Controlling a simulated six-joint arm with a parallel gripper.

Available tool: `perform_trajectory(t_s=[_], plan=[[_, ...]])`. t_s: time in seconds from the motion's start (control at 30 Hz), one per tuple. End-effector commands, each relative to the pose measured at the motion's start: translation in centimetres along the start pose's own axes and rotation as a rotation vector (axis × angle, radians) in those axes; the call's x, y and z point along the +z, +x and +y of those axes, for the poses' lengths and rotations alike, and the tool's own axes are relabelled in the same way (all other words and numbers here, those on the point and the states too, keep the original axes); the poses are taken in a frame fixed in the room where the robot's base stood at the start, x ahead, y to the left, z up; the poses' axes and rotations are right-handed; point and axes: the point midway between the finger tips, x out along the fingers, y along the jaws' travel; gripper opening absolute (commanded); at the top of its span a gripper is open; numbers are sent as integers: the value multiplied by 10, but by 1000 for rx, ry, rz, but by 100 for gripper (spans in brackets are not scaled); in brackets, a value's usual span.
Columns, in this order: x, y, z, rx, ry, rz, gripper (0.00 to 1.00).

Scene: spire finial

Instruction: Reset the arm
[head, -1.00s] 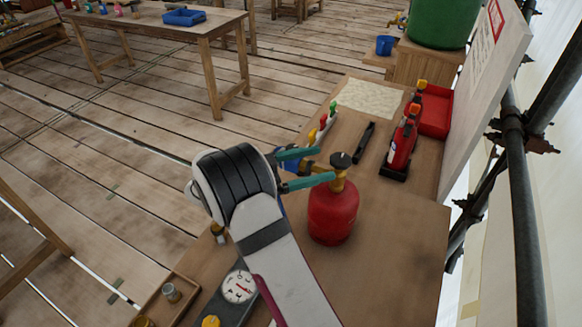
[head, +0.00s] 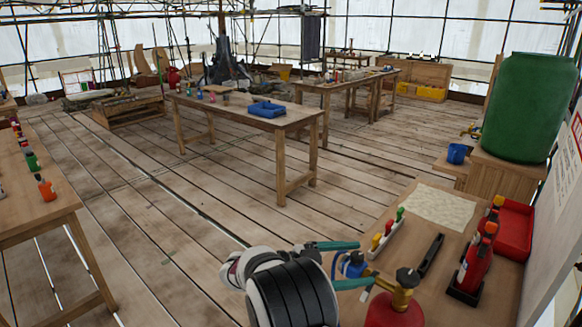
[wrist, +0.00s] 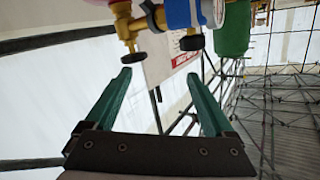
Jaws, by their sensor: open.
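My gripper (head: 364,264) is at the bottom of the head view, with its two teal fingers apart. A red gas bottle (head: 393,314) with a brass valve and dark knob (head: 407,278) stands on the workbench just right of the fingertips; its lower part is cut off. A blue fitting (head: 353,265) shows by the fingers. In the wrist view the open fingers (wrist: 158,75) have nothing clearly between them. A brass fitting with a black knob (wrist: 132,58) and a blue-banded part (wrist: 181,14) with a gauge show beyond and above the fingertips.
A green barrel (head: 526,110) stands behind. A table with a blue tray (head: 266,110) stands across open plank floor.

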Motion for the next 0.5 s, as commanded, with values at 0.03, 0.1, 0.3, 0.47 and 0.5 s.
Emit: perform_trajectory(t_s=[0.03,0.1,0.3,0.47,0.5], plan=[[-12,8,-19,-93,116,-92,88],[-22,8,-54,-280,255,-271,88],[-47,-76,-90,-824,237,-837,88],[-38,-152,26,-1012,-191,-1253,88],[-34,-160,68,-997,-320,-1331,88]])
